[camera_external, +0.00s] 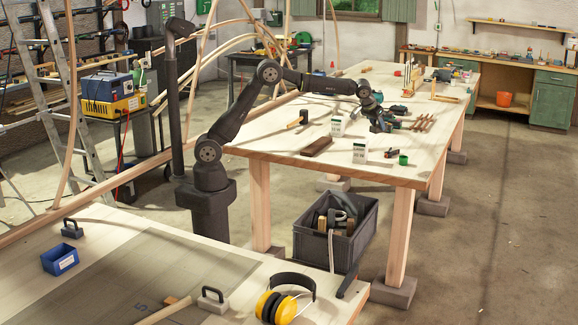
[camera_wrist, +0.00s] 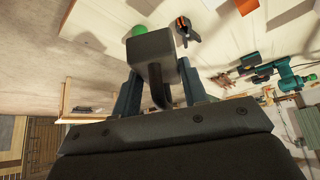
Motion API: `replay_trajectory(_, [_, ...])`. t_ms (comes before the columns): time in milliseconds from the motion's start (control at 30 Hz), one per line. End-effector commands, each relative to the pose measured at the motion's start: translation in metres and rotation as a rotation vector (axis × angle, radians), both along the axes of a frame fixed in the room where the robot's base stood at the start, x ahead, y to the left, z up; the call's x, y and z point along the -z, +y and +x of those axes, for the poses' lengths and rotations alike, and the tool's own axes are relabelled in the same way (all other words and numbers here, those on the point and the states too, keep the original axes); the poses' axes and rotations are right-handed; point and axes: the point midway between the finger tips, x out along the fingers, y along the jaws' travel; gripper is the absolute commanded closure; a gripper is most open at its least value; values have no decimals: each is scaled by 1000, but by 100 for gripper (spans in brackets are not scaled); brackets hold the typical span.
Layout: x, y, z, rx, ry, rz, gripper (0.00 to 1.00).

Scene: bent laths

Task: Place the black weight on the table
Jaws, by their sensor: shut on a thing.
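My gripper (camera_external: 377,113) is over the long wooden table (camera_external: 265,140), near its middle. In the wrist view, my gripper (camera_wrist: 160,88) is shut on the black weight (camera_wrist: 151,46), a dark block with a curved handle. The handle sits between the two fingers, and the block extends beyond the fingertips. In the external view the held weight is hard to separate from the dark gripper. I cannot tell whether it touches the tabletop.
Near my gripper on the long table are white-green boxes (camera_external: 360,151), a green cup (camera_external: 403,159), a brown block (camera_external: 317,146), a hammer (camera_external: 301,118) and brown sticks (camera_external: 423,123). A clamp (camera_wrist: 187,30) and green drill (camera_wrist: 290,75) show in the wrist view.

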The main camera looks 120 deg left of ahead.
Motion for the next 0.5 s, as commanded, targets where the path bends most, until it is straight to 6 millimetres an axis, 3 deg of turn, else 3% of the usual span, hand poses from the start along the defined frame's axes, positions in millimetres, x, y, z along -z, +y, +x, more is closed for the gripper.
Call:
replay_trajectory(33, [0, 27, -10, -51, -3, 4, 100])
replay_trajectory(233, [5, 113, -55, -236, -6, 10, 100])
replay_trajectory(400, [9, 164, -91, -357, -10, 14, 100])
replay_trajectory(500, [9, 182, -105, -399, -11, 18, 100])
